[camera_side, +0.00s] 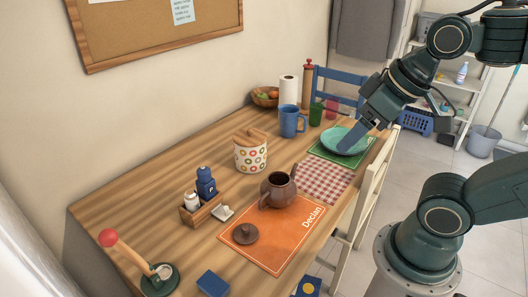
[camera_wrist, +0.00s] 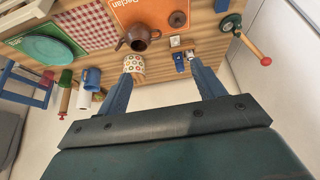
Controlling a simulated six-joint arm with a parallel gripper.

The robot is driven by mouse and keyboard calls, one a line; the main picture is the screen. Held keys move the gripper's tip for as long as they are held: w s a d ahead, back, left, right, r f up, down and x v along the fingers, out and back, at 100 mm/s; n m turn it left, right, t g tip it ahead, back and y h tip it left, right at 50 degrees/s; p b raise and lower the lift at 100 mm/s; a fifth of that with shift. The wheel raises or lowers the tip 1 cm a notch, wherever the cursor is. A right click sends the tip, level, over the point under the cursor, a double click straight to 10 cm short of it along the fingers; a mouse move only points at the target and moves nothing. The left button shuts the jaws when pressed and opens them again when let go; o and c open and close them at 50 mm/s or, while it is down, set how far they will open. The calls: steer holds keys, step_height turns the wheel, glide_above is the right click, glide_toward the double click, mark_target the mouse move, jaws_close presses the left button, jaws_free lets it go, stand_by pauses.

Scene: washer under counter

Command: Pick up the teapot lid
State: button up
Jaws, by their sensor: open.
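The teapot lid (camera_side: 245,233) is a small dark brown disc with a knob, lying on the orange placemat (camera_side: 268,250) in the side view. In the wrist view the lid (camera_wrist: 177,19) is near the top. The brown teapot (camera_side: 279,189) stands uncovered at the placemat's far edge, and also shows in the wrist view (camera_wrist: 138,38). My gripper (camera_side: 352,145) is above the table's right side, near the turquoise plate (camera_side: 345,138), well away from the lid. In the wrist view its two blue fingers (camera_wrist: 160,86) are spread wide with nothing held between them.
Blue mug (camera_side: 291,122), paper roll and fruit bowl stand at the back. A red-knobbed lever device (camera_side: 160,279) is front left. A white chair (camera_side: 370,195) stands at the right edge.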

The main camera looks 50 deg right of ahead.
steer(key=o, duration=0.4)
steer(key=shift+w, duration=0.15)
steer(key=w+a+f+m+g+y, duration=0.1)
steer(key=w+f+m, duration=0.35)
steer(key=w, duration=0.25)
steer(key=w+f+m+g+y, duration=0.1)
steer(key=w+f+m+g, duration=0.15)
steer(key=w+m, duration=0.35)
steer(key=w+f+m, duration=0.2)
steer(key=f+m, duration=0.1)
steer(key=f, duration=0.2)
steer(key=w+f+m+y, duration=0.1)
steer(key=w+f+m, duration=0.2)
steer(key=f+m, duration=0.1)
steer(key=w+a+f+m+g+y, duration=0.1)
steer(key=w+f+m, duration=0.1)
steer(key=f, duration=0.4)
steer(key=shift+w+f+m, duration=0.3)
steer(key=shift+f+m, duration=0.1)
steer(key=shift+m, duration=0.35)
steer(key=shift+f, duration=0.1)
glide_toward(245, 227)
steer(key=shift+x, duration=2.4)
